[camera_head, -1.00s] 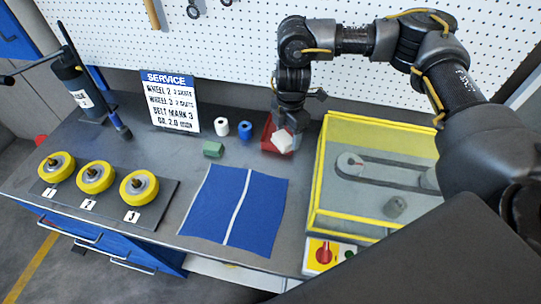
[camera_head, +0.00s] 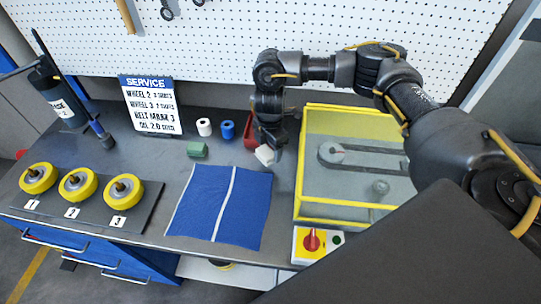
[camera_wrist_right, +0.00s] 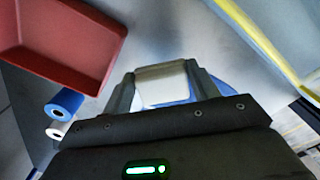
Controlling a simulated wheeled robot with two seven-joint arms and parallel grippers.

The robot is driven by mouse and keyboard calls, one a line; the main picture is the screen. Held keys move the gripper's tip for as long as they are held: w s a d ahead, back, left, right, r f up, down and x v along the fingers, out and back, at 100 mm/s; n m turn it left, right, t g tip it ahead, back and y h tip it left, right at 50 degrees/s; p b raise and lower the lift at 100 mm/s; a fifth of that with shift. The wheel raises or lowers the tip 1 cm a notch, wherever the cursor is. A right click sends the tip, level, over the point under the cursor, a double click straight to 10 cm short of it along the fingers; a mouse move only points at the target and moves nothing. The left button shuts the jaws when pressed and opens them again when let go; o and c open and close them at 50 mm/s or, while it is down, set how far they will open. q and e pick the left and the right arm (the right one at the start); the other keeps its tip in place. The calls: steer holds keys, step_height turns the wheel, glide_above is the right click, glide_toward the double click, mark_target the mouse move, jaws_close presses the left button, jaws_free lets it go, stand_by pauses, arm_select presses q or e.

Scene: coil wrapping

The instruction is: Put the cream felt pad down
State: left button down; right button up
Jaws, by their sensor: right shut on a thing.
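The cream felt pad (camera_head: 265,155) is held in my right gripper (camera_head: 267,148), above the bench and close to the red tray. In the right wrist view the pad (camera_wrist_right: 163,84) sits between the two fingers of the gripper (camera_wrist_right: 165,88), which are shut on it. A blue patch shows just beyond the pad there. My left gripper is not in view.
The red tray (camera_head: 249,143) also shows in the right wrist view (camera_wrist_right: 72,40). A blue cloth (camera_head: 200,205) with a white stripe lies in front. The yellow-framed guard (camera_head: 350,207) stands to the right.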

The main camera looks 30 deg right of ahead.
mark_target(270, 156)
step_height(270, 156, down, 4)
steer(key=shift+w+f, duration=0.1)
steer(key=shift+w, duration=0.05)
steer(key=o, duration=1)
steer(key=shift+o, duration=0.2)
step_height(270, 156, up, 12)
steer(key=shift+r+b, duration=0.15)
steer(key=shift+b, duration=0.4)
